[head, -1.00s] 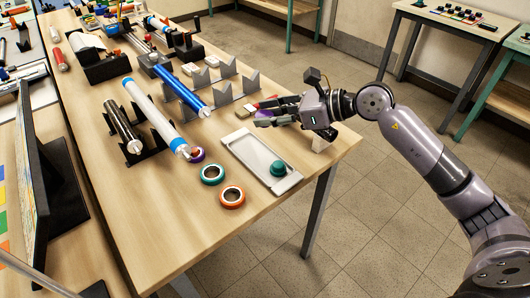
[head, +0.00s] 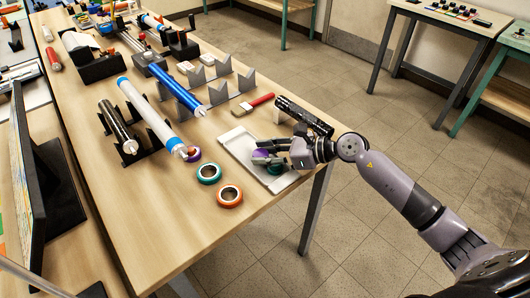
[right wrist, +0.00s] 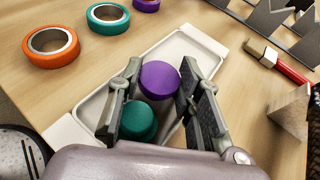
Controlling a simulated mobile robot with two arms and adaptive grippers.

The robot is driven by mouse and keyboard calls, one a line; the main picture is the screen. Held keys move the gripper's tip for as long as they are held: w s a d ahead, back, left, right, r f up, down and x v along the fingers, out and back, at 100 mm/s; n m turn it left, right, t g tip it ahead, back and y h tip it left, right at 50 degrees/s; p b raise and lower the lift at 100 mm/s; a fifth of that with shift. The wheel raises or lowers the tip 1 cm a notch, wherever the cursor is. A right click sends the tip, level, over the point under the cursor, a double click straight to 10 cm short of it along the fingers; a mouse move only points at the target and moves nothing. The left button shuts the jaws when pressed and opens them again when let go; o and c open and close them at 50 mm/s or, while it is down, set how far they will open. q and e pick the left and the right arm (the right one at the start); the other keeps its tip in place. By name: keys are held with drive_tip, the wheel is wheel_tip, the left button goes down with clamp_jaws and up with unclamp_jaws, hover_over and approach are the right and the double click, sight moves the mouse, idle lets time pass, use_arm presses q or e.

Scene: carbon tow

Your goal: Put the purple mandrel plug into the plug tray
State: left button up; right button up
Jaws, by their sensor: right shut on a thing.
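My right gripper (head: 270,157) is shut on the purple mandrel plug (head: 260,155), over the white plug tray (head: 234,135). In the right wrist view the purple plug (right wrist: 160,79) sits between the two fingers, with the tray (right wrist: 202,44) below it. I cannot tell whether the plug touches the tray floor. A teal plug (right wrist: 137,120) stands in the tray, at the near side of the purple one in the wrist view. In the head view the teal plug (head: 275,169) is partly hidden by my fingers. My left gripper is not in view.
Teal (head: 209,173), orange (head: 230,195) and purple (head: 193,154) rings lie left of the tray. White (head: 150,115) and blue (head: 177,88) tubes rest farther left. The table's right edge is close.

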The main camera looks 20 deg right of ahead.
drive_tip(key=shift+f, duration=0.15)
drive_tip(key=o, duration=0.5)
drive_tip(key=shift+d+r, duration=0.1)
drive_tip(key=shift+r, duration=0.15)
drive_tip(key=b+v, duration=0.2)
drive_tip(key=v, duration=0.8)
drive_tip(key=shift+s+d, duration=0.2)
drive_tip(key=shift+d, duration=0.05)
drive_tip(key=shift+s+d+r, duration=0.3)
drive_tip(key=shift+d+r, duration=0.1)
